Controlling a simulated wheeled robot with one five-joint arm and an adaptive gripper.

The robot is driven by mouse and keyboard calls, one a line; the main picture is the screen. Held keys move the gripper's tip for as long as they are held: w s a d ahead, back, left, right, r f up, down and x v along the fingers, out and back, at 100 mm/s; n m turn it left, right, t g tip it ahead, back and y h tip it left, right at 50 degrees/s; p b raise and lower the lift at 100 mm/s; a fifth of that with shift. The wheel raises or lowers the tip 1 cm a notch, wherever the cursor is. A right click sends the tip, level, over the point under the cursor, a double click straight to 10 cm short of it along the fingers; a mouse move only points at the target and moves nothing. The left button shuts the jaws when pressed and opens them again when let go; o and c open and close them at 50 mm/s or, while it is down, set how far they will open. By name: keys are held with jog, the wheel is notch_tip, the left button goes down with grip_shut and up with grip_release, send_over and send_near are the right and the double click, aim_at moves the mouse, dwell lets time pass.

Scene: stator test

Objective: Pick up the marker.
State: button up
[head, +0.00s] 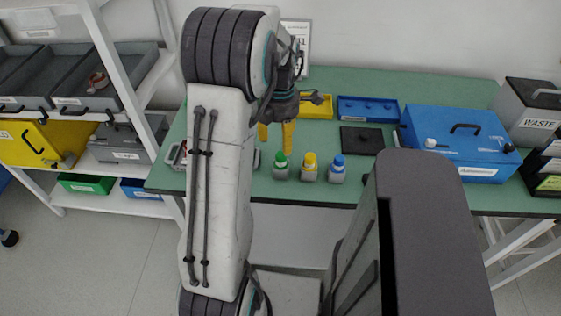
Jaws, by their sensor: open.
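I cannot make out a marker in the head view; my arm and grey column cover parts of the green table (470,90). My gripper (276,144) hangs over the table with its two yellow fingers pointing down. The fingers are apart, and I see nothing between them. Below the fingers in the picture, near the table's front edge, stand three small grey bottles: one with a green cap (281,160), one with a yellow cap (309,167) and one with a blue cap (337,168).
A yellow tray (318,101), a blue tray (368,109) and a black pad (362,140) lie behind the bottles. A blue case (457,142) and a grey waste bin (531,110) stand at right. A shelf with bins (87,184) stands at left.

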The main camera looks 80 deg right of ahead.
aim_at(281, 154)
jog(key=shift+f+n, duration=0.1)
jog(key=shift+n, duration=0.5)
jog(key=shift+f, duration=0.25)
jog(key=shift+s+a+f, duration=0.1)
jog(key=shift+s+f, duration=0.05)
jog(key=shift+f, duration=3.2)
jog(key=shift+c, duration=0.2)
grip_shut()
jog(key=shift+r, duration=0.15)
